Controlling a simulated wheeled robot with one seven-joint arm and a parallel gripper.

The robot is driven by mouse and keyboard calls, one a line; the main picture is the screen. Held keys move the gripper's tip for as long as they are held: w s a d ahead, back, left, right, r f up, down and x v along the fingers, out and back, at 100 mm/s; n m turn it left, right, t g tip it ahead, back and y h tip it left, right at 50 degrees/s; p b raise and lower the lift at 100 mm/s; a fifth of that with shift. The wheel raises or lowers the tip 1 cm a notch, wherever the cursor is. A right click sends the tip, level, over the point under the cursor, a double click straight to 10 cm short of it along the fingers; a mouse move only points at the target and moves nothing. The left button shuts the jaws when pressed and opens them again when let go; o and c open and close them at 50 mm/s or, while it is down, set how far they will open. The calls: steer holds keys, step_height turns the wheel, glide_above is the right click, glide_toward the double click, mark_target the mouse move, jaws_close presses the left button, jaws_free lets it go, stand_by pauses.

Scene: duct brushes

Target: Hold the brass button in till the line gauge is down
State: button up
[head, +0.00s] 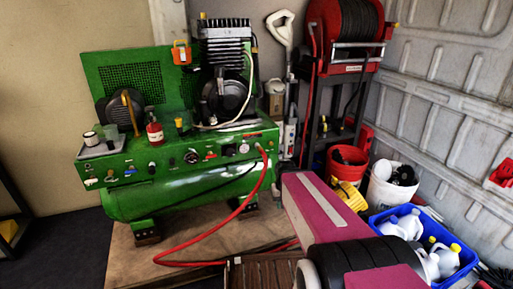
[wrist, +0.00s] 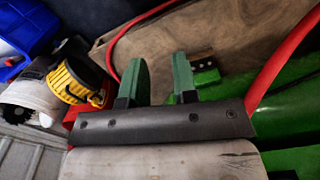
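The green compressor (head: 180,194) stands at the left in the head view, with a row of small knobs, labels and gauges along its front panel. A round dial (head: 192,156) sits mid-panel and a pale gauge (head: 244,148) sits near its right end. I cannot tell which is the line gauge, nor read a needle. The brass button is too small to pick out for sure. My gripper (wrist: 159,62) shows in the wrist view with its two green fingers apart and nothing between them. It is above the floor board beside the compressor, touching nothing visible. The head view does not show the fingers.
A red hose (head: 240,208) runs from the panel's right end down to the wooden board (head: 130,250). A red bucket (head: 346,160), a white bucket (head: 388,188) and a blue crate (head: 462,262) with jugs stand at the right. A hose reel (head: 346,25) stands behind.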

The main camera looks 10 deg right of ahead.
jaws_close()
stand_by(1.5)
